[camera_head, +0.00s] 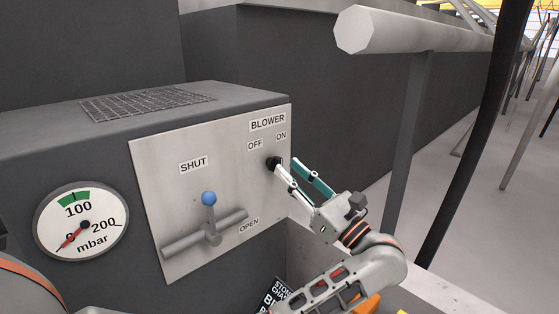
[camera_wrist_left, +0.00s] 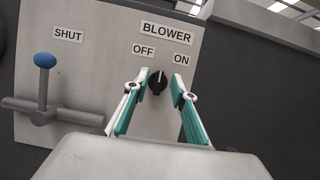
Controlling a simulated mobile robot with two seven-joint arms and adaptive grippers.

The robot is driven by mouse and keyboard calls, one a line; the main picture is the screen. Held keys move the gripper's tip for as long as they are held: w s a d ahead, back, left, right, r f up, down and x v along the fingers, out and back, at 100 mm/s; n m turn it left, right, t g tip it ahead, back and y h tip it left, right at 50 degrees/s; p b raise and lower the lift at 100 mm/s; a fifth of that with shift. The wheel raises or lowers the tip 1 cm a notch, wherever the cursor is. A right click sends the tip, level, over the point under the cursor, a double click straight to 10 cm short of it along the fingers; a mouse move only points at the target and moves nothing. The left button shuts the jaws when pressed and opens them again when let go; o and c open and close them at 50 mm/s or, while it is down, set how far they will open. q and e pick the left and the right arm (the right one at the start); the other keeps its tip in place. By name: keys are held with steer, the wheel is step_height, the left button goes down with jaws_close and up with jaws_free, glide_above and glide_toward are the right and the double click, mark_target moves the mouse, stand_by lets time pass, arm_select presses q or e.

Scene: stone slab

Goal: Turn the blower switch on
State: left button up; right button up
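The blower switch is a small black knob (camera_head: 273,163) on the metal panel, below the BLOWER, OFF and ON labels. My left gripper (camera_head: 287,165) is open at the panel, with one finger overlapping the knob in the head view. In the left wrist view its teal fingers (camera_wrist_left: 156,75) stand on either side of the knob with gaps; contact cannot be told. My right gripper is not in view.
A valve lever with a blue ball (camera_head: 208,198) sits left of the knob, between SHUT and OPEN labels. A pressure gauge (camera_head: 81,222) is further left. A thick grey rail (camera_head: 420,30) and its post (camera_head: 408,140) stand to the right.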

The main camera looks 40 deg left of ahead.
mark_target(282, 162)
arm_select(q)
steer(key=x, duration=0.5)
